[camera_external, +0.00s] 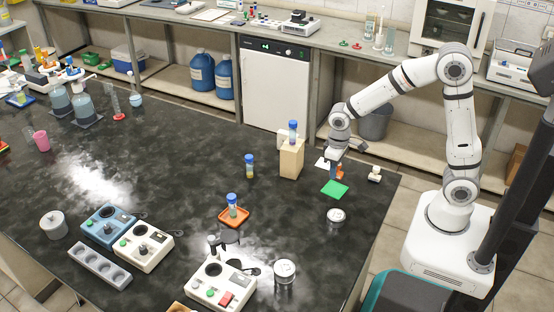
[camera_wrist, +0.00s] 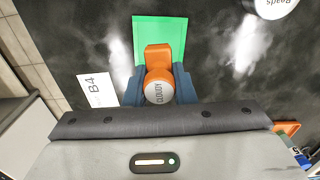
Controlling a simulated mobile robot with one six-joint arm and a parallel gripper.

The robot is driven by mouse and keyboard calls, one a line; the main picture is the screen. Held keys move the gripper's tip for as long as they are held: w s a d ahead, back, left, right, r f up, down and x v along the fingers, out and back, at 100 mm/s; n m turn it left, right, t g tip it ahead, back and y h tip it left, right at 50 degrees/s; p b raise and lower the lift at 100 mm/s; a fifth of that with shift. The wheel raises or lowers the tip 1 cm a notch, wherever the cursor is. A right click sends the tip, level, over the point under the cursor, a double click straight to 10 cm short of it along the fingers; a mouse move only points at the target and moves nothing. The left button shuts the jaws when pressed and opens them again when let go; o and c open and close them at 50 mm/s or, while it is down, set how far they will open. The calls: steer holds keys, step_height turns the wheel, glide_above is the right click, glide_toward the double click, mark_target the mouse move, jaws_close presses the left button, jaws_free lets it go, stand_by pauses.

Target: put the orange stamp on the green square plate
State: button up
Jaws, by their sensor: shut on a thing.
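The orange stamp (camera_wrist: 158,58) has a round pale top marked "CLOUDY". My gripper (camera_wrist: 158,82) is shut on it, with one dark blue finger on each side. In the wrist view the stamp's orange foot overlaps the near part of the green square plate (camera_wrist: 160,28). In the external view the green plate (camera_external: 335,189) lies flat on the dark bench near its right edge. My gripper (camera_external: 334,172) is just behind the plate there, with a bit of orange stamp (camera_external: 340,171) showing beside the fingers. I cannot tell whether the stamp touches the plate.
A white card marked "B4" (camera_wrist: 97,90) lies left of the stamp. A wooden block (camera_external: 291,160) with a blue-capped vial (camera_external: 293,131) stands left of my gripper. A round tin (camera_external: 336,215) sits in front of the plate, and a small pale object (camera_external: 375,174) to its right.

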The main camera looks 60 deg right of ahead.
mark_target(333, 188)
steer(key=shift+f, duration=2.85)
steer(key=shift+f, duration=0.2)
steer(key=o, duration=1)
steer(key=shift+r, duration=0.1)
